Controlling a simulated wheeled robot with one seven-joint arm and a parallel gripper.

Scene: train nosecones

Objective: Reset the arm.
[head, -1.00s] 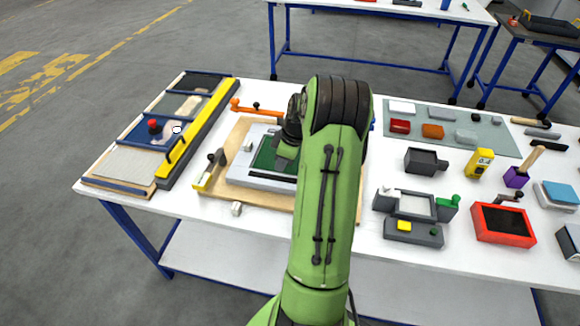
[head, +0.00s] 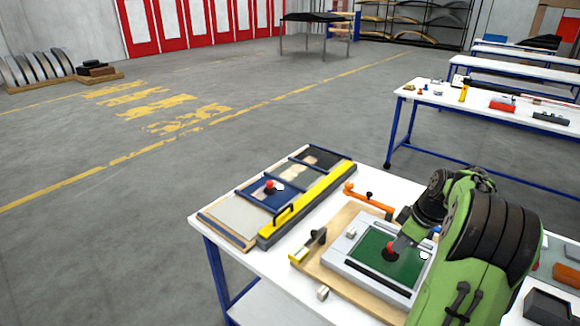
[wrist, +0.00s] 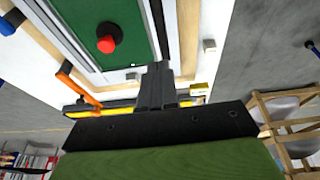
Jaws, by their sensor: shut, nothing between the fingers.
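My gripper (wrist: 157,72) is shut and empty in the wrist view, its two black fingers together over the edge of a framed green board. In the head view my gripper (head: 402,244) is small and partly hidden by my green arm, above the green board (head: 371,264). A red knob on a black base (head: 390,254) stands on that board, close to the gripper. The knob also shows in the wrist view (wrist: 107,44), apart from the fingers.
A sectioned tray (head: 228,217) with a yellow bar (head: 308,205) lies at the table's left end. An orange lever (head: 366,198) and a small metal block (head: 323,293) are near the board. Open floor lies beyond the table.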

